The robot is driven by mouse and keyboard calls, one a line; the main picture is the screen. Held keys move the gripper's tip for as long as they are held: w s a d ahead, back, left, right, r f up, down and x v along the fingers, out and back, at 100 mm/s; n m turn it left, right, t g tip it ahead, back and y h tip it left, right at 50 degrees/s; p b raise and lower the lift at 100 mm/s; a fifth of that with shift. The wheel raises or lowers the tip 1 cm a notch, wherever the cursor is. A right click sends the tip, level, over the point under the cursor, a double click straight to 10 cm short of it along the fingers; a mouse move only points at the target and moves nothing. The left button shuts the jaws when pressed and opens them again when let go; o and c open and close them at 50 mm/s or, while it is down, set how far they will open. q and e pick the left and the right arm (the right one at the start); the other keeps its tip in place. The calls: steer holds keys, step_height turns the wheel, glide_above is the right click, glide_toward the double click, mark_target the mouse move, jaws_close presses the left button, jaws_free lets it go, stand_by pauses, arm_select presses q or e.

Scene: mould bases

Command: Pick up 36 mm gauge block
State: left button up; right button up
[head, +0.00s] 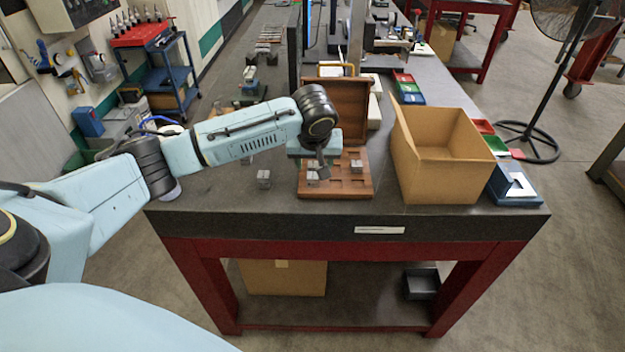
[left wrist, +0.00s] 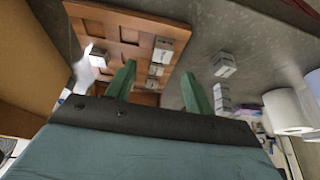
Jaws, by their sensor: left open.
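The wooden gauge-block case (head: 362,187) stands open on the bench, its lid raised behind it. Small silvery blocks sit in it, one at the front left (head: 312,179) and one further right (head: 356,166). Another silvery block (head: 264,179) stands on the bench left of the case. In the left wrist view several blocks show in the case (left wrist: 125,27), and a block (left wrist: 224,65) stands on the bench beside it. I cannot read which is 36 mm. My left gripper (head: 321,170) is over the case; its green fingers (left wrist: 158,88) are apart, with nothing clearly between them.
A cardboard box (head: 440,165) stands right of the case. Small coloured bins (head: 408,88) and a blue tray (head: 513,188) lie near the bench's right side. The bench (head: 220,185) is clear at its front left. White rolls (left wrist: 287,110) show in the left wrist view.

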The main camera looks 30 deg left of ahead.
mark_target(313, 175)
arm_select(q)
steer(key=shift+x, duration=3.55)
steer(key=shift+s+a, duration=0.1)
steer(key=shift+a, duration=0.1)
steer(key=shift+c, duration=0.4)
steer(key=shift+r, duration=0.1)
jaws_close()
